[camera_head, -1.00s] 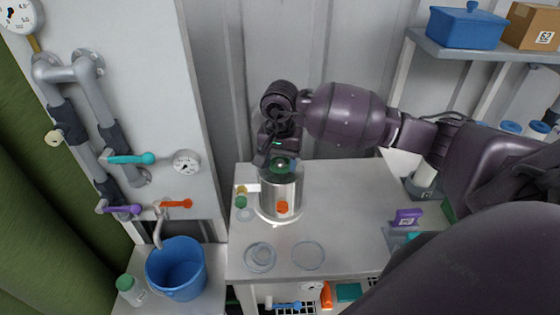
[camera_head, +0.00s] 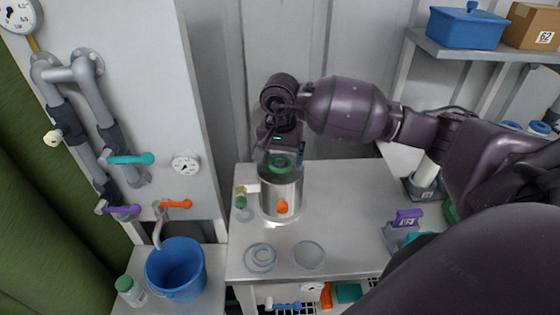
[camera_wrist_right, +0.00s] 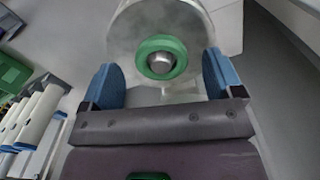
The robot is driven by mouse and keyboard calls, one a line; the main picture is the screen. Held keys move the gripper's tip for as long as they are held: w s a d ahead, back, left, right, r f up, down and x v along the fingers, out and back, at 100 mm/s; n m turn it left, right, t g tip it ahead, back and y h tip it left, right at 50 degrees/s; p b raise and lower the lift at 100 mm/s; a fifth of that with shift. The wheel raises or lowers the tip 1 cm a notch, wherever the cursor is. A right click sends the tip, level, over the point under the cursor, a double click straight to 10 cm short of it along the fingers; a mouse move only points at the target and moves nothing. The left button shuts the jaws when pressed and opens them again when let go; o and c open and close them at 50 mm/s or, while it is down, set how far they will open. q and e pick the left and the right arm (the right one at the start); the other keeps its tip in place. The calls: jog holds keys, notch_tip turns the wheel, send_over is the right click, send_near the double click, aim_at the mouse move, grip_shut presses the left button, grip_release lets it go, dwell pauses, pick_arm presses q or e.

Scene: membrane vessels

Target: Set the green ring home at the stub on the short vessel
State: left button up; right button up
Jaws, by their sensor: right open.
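The short vessel (camera_head: 283,196) is a shiny metal cylinder standing upright on the bench. The green ring (camera_head: 281,163) is at its top. In the right wrist view the green ring (camera_wrist_right: 161,57) encircles the round metal stub (camera_wrist_right: 160,62) on the pale vessel end (camera_wrist_right: 128,34). I cannot tell how deeply the ring sits. My right gripper (camera_head: 281,158) is just above the vessel top. In the wrist view its blue fingers (camera_wrist_right: 162,80) are open, one on each side of the ring, with gaps to it. My left gripper is not in view.
An orange knob (camera_head: 282,207) is on the vessel front, and a small green-capped fitting (camera_head: 241,201) is at its left. Two clear discs, one (camera_head: 260,257) and another (camera_head: 309,255), lie in front. A purple-topped item (camera_head: 408,218) stands right. Bare bench (camera_head: 345,205) lies between.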

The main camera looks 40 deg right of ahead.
aim_at(280, 164)
notch_tip(280, 164, up, 9)
jog(key=shift+r+b, duration=0.15)
jog(key=shift+b, duration=0.2)
dwell(0.4)
